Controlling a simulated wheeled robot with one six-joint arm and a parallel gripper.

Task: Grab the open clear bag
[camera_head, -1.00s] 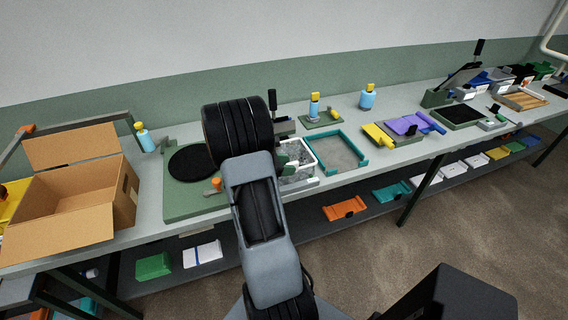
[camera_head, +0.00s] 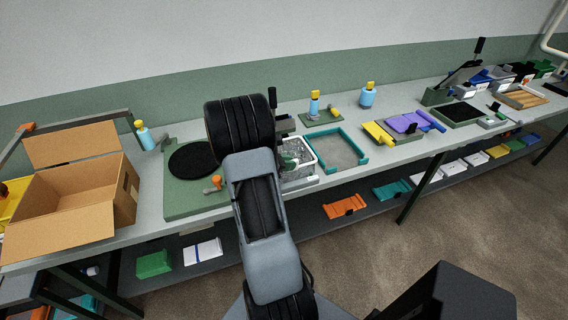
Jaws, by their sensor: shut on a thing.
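The open clear bag (camera_head: 303,152) is a see-through, greyish shape with a pale rim. It is on the bench just right of my arm, left of the teal frame. My gripper (camera_head: 290,162) shows only in small part past the edge of my arm, at the bag's left side. It is shut on the bag there. My arm hides most of the gripper and the left part of the bag, so the exact grip on the rim cannot be seen.
A teal frame (camera_head: 364,153) lies right of the bag. A green board (camera_head: 185,207) with a black disc and an orange-knobbed tool (camera_head: 213,184) lies left of my arm. An open cardboard box (camera_head: 75,225) stands at the far left. Bottles stand along the back.

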